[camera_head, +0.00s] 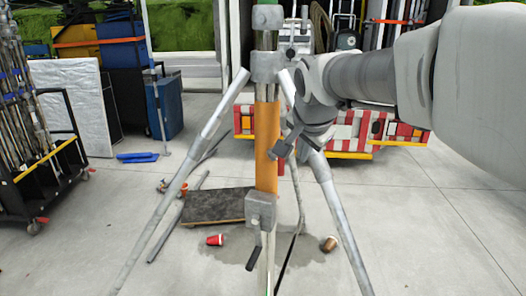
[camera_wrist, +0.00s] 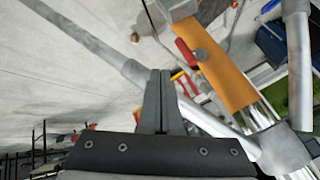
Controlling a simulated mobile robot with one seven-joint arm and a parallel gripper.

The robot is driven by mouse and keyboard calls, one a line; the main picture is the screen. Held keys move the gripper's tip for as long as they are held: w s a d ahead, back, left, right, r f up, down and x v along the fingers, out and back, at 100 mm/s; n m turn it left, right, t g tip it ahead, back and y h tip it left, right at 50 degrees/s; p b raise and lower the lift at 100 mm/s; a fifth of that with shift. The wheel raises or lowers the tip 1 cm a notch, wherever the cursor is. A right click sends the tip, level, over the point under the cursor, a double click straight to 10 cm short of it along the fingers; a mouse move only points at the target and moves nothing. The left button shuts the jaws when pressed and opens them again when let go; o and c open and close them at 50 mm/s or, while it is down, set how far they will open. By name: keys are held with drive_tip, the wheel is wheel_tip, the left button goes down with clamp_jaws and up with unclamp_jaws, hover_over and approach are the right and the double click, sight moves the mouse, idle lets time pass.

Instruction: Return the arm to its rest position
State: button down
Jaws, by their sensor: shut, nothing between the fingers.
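My gripper (camera_head: 276,152) is at the end of my arm, which reaches in from the right in the head view. It is close to the orange section (camera_head: 267,145) of a metal stand (camera_head: 268,68); whether it touches cannot be told. In the wrist view the two dark fingers of my gripper (camera_wrist: 160,74) are pressed together with nothing between them. The orange section (camera_wrist: 222,75) lies beyond them to the right there, with a red-handled tool or lever (camera_wrist: 186,50) beside it.
Angled metal legs (camera_head: 165,225) of the stand spread over the concrete. A dark board (camera_head: 215,206), a red cup (camera_head: 215,240) and a brown cup (camera_head: 329,243) lie on the floor. A cart of poles (camera_head: 40,150) stands left. The right floor is mostly clear.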

drive_tip(key=s+f+n+g, duration=0.1)
drive_tip(key=s+f+n, duration=0.3)
drive_tip(key=s, duration=0.8)
drive_tip(key=s+f+n+y, duration=0.1)
drive_tip(key=s+f+n, duration=0.3)
drive_tip(key=s, duration=0.8)
drive_tip(key=shift+s+d+n+g, duration=0.2)
drive_tip(key=shift+n+g, duration=0.2)
drive_tip(key=shift+n, duration=0.7)
drive_tip(key=shift+f, duration=0.1)
